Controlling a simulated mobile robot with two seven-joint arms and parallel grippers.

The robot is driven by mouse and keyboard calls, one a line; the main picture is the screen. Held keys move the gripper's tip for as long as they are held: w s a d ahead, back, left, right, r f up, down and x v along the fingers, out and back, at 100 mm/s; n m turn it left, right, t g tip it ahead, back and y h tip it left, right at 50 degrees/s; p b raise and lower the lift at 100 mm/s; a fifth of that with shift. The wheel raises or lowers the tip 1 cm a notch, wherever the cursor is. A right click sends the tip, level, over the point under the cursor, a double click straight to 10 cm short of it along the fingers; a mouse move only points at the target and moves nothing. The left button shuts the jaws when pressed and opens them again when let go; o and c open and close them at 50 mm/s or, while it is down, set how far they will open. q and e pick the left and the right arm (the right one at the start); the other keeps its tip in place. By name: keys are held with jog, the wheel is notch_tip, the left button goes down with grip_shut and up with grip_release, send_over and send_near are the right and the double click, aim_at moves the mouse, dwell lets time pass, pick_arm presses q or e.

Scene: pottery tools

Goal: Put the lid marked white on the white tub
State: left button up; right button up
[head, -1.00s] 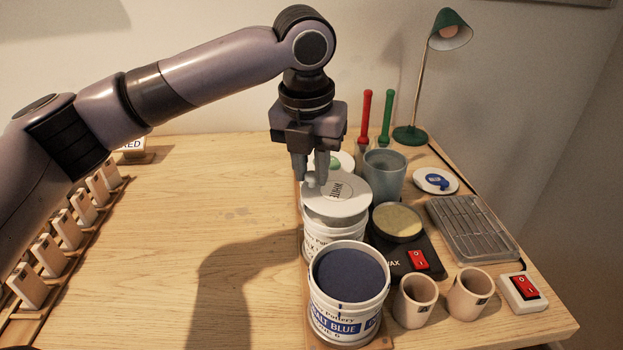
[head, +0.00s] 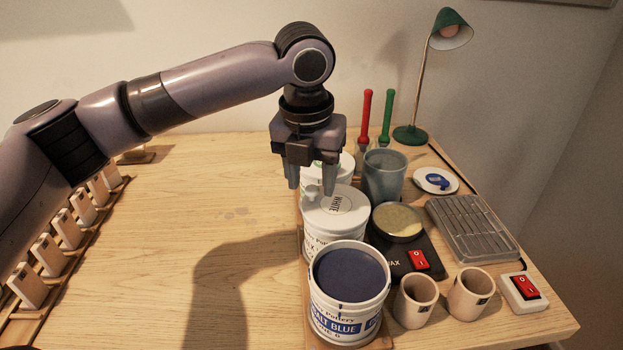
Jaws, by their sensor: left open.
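The white lid (head: 348,207), marked WHITE and with a small knob, lies on top of a white tub (head: 318,243) in the middle of a row of tubs. It looks level, covering the tub's mouth. The tub's front is partly hidden by the blue tub, and its label is only partly readable. My left gripper (head: 311,184) is open, with its fingers pointing down just above and behind the lid's knob, and nothing is between them. My right gripper is not in view.
An open cobalt blue tub (head: 348,292) stands in front, and another lidded tub (head: 346,161) behind. To the right are a grey cup (head: 384,178), a wax pan (head: 398,221), clay cups (head: 415,300) and a ribbed tray (head: 470,226). The table's middle is clear.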

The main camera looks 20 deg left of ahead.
pick_arm(q)
notch_tip(320, 180, up, 11)
jog(key=s, duration=0.1)
jog(key=shift+s, duration=0.35)
jog(key=shift+r, duration=0.1)
